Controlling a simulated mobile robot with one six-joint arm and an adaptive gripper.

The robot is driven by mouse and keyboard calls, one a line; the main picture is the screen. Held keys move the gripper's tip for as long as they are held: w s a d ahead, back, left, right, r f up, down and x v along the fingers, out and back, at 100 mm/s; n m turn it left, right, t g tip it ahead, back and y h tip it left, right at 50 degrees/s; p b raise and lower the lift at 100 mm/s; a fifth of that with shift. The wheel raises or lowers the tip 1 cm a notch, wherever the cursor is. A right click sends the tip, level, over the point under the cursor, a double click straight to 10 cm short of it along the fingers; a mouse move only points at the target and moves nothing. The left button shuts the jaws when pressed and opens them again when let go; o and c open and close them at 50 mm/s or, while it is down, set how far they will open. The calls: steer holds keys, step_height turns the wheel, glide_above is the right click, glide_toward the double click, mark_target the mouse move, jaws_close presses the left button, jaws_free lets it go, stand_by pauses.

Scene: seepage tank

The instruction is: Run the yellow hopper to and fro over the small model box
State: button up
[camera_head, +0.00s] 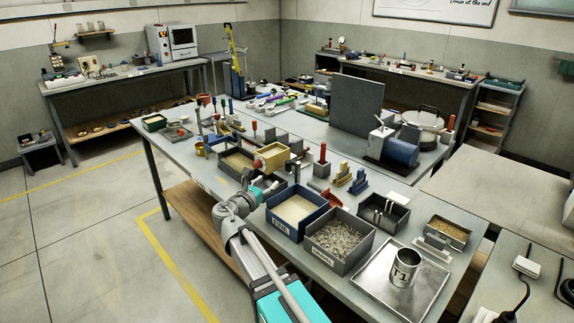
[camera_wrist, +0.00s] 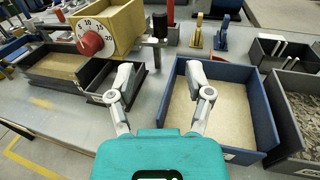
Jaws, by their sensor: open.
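The yellow hopper (camera_head: 275,156) is a box with a red knob on its front, near the middle of the table. In the wrist view the hopper (camera_wrist: 118,22) shows a white numbered dial behind the knob (camera_wrist: 90,43). A low dark box with sand (camera_head: 236,161), seemingly the small model box, lies left of and partly below it. It also shows in the wrist view (camera_wrist: 42,80), beside a dark, empty-looking compartment. My gripper (camera_wrist: 161,80) is open and empty, its fingers spread on the near side of the hopper, apart from it.
A blue sand box (camera_wrist: 181,112) lies right of and below my right finger. A dark upright panel (camera_head: 357,105) rises behind.

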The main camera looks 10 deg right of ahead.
mark_target(287, 165)
steer(key=x, duration=1.3)
steer(key=shift+w+d, duration=0.1)
steer(key=shift+w, duration=0.05)
steer(key=shift+c, duration=0.3)
jaws_close()
